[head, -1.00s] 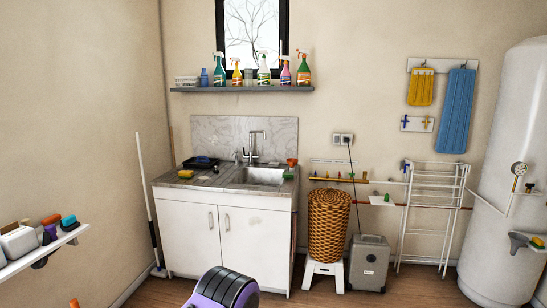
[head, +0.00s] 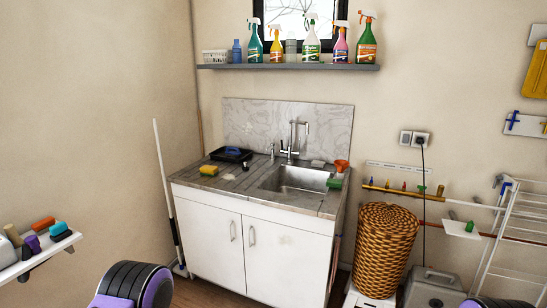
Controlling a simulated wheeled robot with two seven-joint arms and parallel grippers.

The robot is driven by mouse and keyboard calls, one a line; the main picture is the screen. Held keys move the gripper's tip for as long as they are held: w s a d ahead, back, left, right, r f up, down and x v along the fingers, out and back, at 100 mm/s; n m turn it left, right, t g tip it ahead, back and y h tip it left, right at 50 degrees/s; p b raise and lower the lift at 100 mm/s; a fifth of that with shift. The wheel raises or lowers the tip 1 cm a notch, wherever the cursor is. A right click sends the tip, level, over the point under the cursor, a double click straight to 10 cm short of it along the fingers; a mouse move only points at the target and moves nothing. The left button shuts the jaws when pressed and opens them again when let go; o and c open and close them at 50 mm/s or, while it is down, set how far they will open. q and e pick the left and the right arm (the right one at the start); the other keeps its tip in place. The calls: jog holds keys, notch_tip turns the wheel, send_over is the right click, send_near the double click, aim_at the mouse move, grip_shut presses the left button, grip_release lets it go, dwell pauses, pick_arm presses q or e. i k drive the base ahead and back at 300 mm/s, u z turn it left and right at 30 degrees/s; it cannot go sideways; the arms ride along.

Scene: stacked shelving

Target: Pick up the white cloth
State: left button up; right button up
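I cannot pick out a white cloth for certain in the head view. A small pale grey item (head: 318,163) lies on the counter behind the sink, but it is too small to tell what it is. The sink counter (head: 200,178) stands ahead with a steel sink (head: 300,179) set into it. Black and purple parts of my arms show at the bottom left and bottom right edges. Neither of my grippers is in view.
Spray bottles line the wall shelf (head: 290,67). A wicker basket (head: 384,250), a grey case (head: 432,290) and a drying rack (head: 510,240) stand at right. A small shelf (head: 40,255) is at left.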

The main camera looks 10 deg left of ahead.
aim_at(320, 164)
jog(key=z, duration=0.1)
jog(key=i, duration=1.8)
jog(key=z, duration=0.5)
